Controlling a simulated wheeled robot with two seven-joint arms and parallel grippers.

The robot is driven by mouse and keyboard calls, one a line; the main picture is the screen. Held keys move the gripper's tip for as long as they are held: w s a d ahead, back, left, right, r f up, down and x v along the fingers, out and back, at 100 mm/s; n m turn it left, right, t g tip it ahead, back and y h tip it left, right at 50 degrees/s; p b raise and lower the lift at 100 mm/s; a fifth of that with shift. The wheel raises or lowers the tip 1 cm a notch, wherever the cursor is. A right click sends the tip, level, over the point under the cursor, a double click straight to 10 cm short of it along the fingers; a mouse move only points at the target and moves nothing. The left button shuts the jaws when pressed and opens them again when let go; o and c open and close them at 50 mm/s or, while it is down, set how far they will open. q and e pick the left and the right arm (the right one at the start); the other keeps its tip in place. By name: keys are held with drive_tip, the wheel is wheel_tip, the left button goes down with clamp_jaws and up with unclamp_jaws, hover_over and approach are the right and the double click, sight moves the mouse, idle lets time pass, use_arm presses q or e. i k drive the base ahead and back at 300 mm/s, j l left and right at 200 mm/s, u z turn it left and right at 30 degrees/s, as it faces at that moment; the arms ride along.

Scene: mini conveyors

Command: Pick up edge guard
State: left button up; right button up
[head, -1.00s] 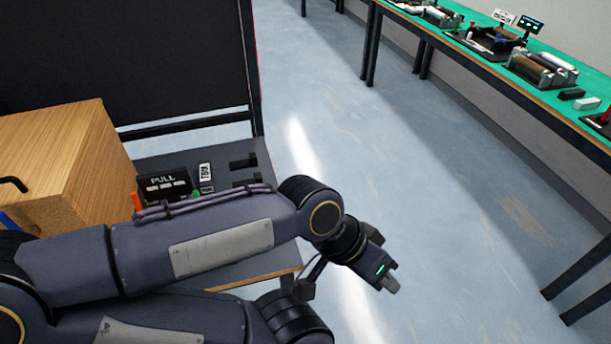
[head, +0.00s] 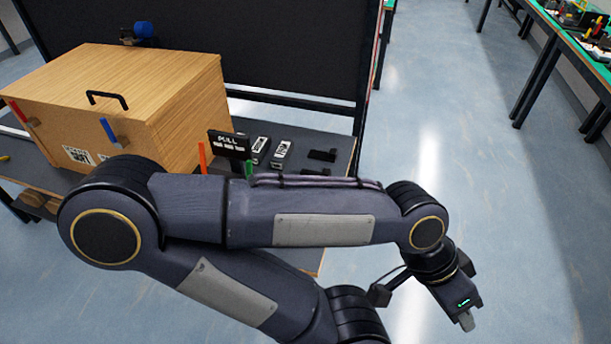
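I cannot tell for sure which item is the edge guard. Two small black pieces, a far one (head: 322,155) and a near one (head: 316,172), lie on the right part of the dark table (head: 341,148). My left arm crosses in front of the table and hides its front part. My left gripper (head: 467,322) hangs over the floor at lower right, away from the table and pointing down. Its fingertips are seen from the side, so its opening does not show. My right gripper is out of view.
A wooden box (head: 180,80) with a black handle stands at the left of the table. A black PULL sign (head: 228,144) and two small grey-white devices (head: 260,148) (head: 281,153) stand beside it. A dark panel (head: 290,50) rises behind. The floor to the right is clear.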

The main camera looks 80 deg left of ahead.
sight(326, 172)
drive_tip(key=i+u, duration=0.15)
drive_tip(key=u, duration=0.25)
drive_tip(key=i+u, duration=0.1)
drive_tip(key=u, duration=0.3)
drive_tip(key=i+u, duration=0.15)
drive_tip(key=u, duration=0.2)
drive_tip(key=i+l+u, duration=0.1)
drive_tip(key=u, duration=0.3)
drive_tip(key=i+u, duration=0.15)
drive_tip(key=u, duration=0.35)
drive_tip(key=i+u, duration=0.15)
drive_tip(key=u, duration=0.3)
drive_tip(key=i+l+u, duration=0.1)
drive_tip(key=u, duration=0.4)
drive_tip(key=i+l+u, duration=0.2)
drive_tip(key=u, duration=0.25)
drive_tip(key=i+l+u, duration=0.1)
drive_tip(key=u, duration=0.4)
drive_tip(key=l+u, duration=0.3)
drive_tip(key=u, duration=0.15)
drive_tip(key=i+l+u, duration=0.15)
drive_tip(key=l+u, duration=0.15)
drive_tip(key=i+l+u, duration=0.1)
drive_tip(key=l+u, duration=0.2)
